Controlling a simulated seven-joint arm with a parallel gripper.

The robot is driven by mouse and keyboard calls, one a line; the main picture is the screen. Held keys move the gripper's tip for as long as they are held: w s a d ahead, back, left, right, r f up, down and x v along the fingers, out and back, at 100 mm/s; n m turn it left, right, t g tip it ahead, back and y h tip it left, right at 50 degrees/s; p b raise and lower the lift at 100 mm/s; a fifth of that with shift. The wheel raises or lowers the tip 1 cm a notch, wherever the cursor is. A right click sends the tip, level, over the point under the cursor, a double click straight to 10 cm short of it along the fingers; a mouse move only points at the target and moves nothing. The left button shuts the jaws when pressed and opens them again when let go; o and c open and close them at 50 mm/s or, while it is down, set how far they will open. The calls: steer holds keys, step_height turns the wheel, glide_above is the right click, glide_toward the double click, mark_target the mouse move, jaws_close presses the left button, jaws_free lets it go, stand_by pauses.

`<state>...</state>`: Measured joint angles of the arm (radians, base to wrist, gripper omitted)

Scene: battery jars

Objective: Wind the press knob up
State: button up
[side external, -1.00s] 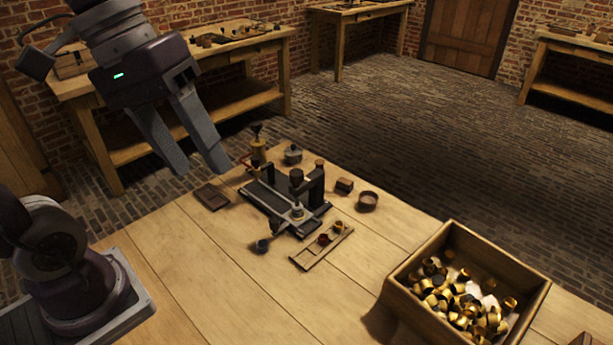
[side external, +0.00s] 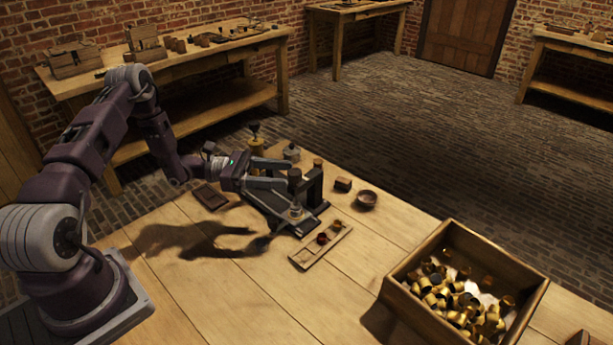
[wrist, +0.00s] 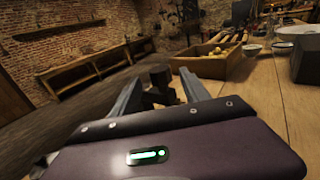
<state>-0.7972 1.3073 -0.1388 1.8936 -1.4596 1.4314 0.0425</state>
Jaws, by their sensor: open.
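The press (side external: 314,190) is a dark frame on a dark base plate on the wooden bench. Its knob (side external: 295,174) is a dark cylinder above a small pale piece (side external: 296,212). My gripper (side external: 286,177) is open and level, reaching in from the left at knob height. Its fingertips are at the knob, one on each side in the picture; I cannot tell whether they touch it. In the wrist view, the two fingers (wrist: 160,92) spread apart with dark press parts (wrist: 158,80) beyond and between them.
A wooden tray with small cups (side external: 304,258) lies in front of the press. A large box of brass pieces (side external: 392,279) stands to the right.

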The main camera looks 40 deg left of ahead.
steer(key=x, duration=0.7)
jaws_close()
